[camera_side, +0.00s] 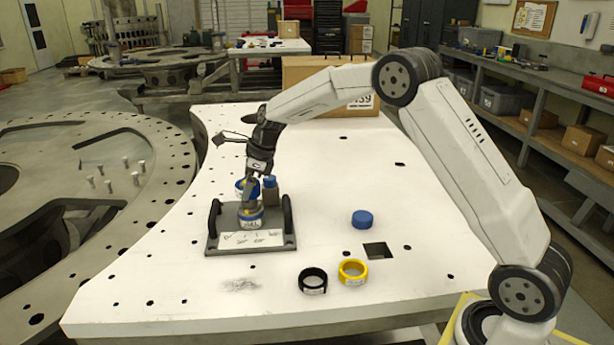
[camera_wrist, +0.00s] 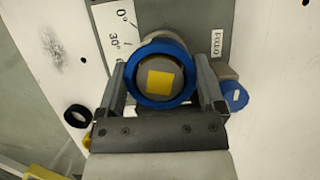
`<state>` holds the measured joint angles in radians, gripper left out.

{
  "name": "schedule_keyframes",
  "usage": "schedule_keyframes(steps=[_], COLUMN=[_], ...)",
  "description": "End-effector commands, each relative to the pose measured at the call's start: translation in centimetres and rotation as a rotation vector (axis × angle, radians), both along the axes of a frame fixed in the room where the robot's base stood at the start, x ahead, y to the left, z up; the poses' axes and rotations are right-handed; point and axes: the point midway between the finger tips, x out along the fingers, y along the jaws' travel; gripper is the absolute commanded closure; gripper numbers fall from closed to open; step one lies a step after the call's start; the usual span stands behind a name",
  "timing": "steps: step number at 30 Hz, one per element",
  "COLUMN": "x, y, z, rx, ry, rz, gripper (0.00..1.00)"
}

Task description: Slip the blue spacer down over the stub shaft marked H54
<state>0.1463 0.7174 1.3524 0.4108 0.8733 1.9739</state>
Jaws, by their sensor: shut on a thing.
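The blue spacer (camera_wrist: 163,102) is a thick ring held between the two fingers of my gripper (camera_wrist: 165,88). Through its hole in the wrist view shows the grey round top of the stub shaft (camera_wrist: 151,66) with a yellow square on it, close to centred. In the side view the labelled shaft (camera_side: 250,224) stands upright on a grey plate (camera_side: 215,243), with my gripper (camera_side: 254,194) right above it and pointing down. The label is too small to read surely. I cannot tell how far down the shaft the spacer sits.
A blue-capped post (camera_side: 271,186) stands close beside the shaft; its cap shows outside my right finger in the wrist view (camera_wrist: 235,95). Two black handles (camera_side: 289,215) flank the plate. A blue cap (camera_side: 362,219), black ring (camera_side: 313,281) and yellow ring (camera_side: 353,272) lie on the white table, near a square hole.

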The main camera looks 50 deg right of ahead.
Motion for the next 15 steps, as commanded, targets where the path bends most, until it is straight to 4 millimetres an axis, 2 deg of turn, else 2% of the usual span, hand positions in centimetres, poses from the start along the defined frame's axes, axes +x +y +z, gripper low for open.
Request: schedule_keyframes(steps=[15], x=[0.0], y=[0.0], z=[-1.8], rx=[0.001], ry=[0.001], rz=[-0.001], gripper=[0.76])
